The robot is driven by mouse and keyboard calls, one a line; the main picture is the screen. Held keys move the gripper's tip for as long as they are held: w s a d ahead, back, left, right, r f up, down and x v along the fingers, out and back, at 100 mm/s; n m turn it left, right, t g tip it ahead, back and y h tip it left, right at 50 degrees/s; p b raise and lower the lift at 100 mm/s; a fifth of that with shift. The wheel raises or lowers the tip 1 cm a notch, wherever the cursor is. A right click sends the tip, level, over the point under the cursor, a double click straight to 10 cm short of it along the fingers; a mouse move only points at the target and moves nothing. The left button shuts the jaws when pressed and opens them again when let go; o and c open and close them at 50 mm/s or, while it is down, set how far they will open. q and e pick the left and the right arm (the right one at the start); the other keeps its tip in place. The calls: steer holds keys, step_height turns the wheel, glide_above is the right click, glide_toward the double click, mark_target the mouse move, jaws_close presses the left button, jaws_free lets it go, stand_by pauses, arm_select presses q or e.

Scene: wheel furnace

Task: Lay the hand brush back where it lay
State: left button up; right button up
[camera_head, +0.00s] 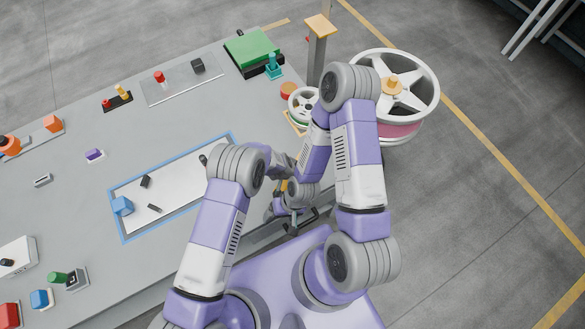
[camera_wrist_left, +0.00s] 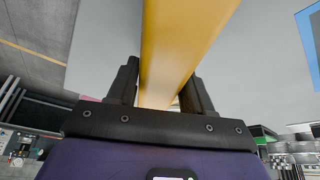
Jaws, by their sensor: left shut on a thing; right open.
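My left gripper (camera_wrist_left: 162,85) is shut on a long yellow handle (camera_wrist_left: 182,40), which appears to be the hand brush. The handle runs up out of the left wrist view between the two black fingers, and no bristles show. In the head view a small yellow-orange part (camera_head: 284,186) shows near the left arm's end; the arms hide most of the rest. My right gripper (camera_head: 299,222) is open near the table's front edge, below and close to the left gripper's end. Its fingers look empty.
A white panel with a blue border (camera_head: 123,234) lies on the grey table and bears a blue block (camera_head: 122,205) and small dark pieces. A spoked wheel (camera_head: 425,78) stands beyond the right arm, next to a post (camera_head: 318,50).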

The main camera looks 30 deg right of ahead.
arm_select(q)
steer(key=shift+f, duration=0.45)
steer(key=shift+f, duration=0.7)
steer(key=o, duration=1.1)
steer(key=shift+o, duration=0.2)
steer(key=o, duration=0.3)
steer(key=shift+w+d+r, duration=0.1)
steer(key=shift+d+r, duration=0.05)
steer(key=shift+r, duration=0.85)
steer(key=shift+w+d+r, duration=0.1)
steer(key=shift+d+r, duration=0.05)
steer(key=shift+r, duration=0.85)
steer(key=shift+d+v, duration=0.2)
steer(key=shift+v, duration=2.45)
steer(key=shift+d+v, duration=0.2)
steer(key=shift+v, duration=2.45)
